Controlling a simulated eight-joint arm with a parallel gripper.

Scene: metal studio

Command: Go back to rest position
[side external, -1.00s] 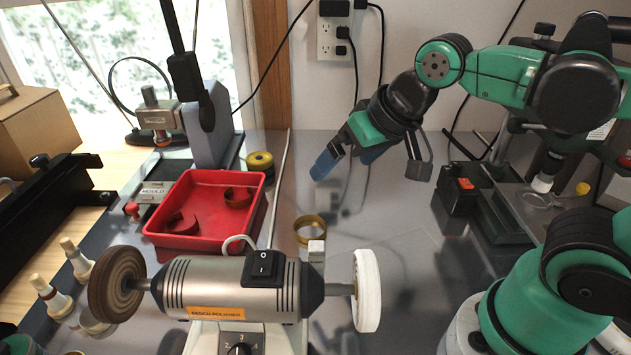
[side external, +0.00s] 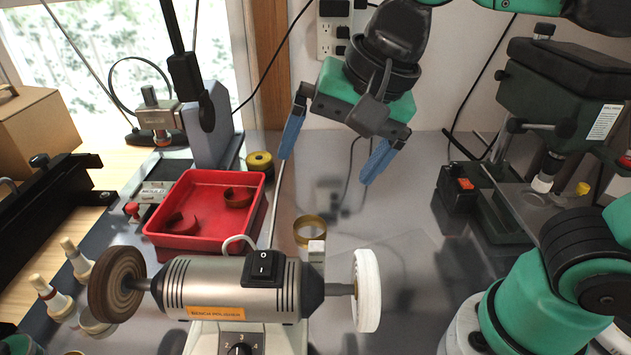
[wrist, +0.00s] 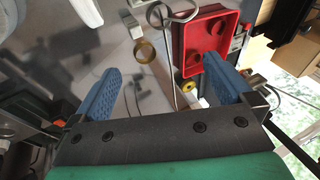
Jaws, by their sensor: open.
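My gripper (side external: 331,158) is up in the air at the top middle of the side external view, above the metal table and behind the bench polisher. Its two blue fingers are spread wide, with nothing between them. In the wrist view my gripper (wrist: 168,95) also shows open and empty. Below it is a brass ring (side external: 309,230) standing on the table beside a small pale block (side external: 317,250). The ring shows in the wrist view too (wrist: 145,52).
A red tray (side external: 222,238) with two dark reddish curved pieces stands left of the ring. The bench polisher (side external: 225,287) is in front. A yellow spool (side external: 260,163) sits behind the tray. A drill press (side external: 570,95) stands at the right. The table's middle right is clear.

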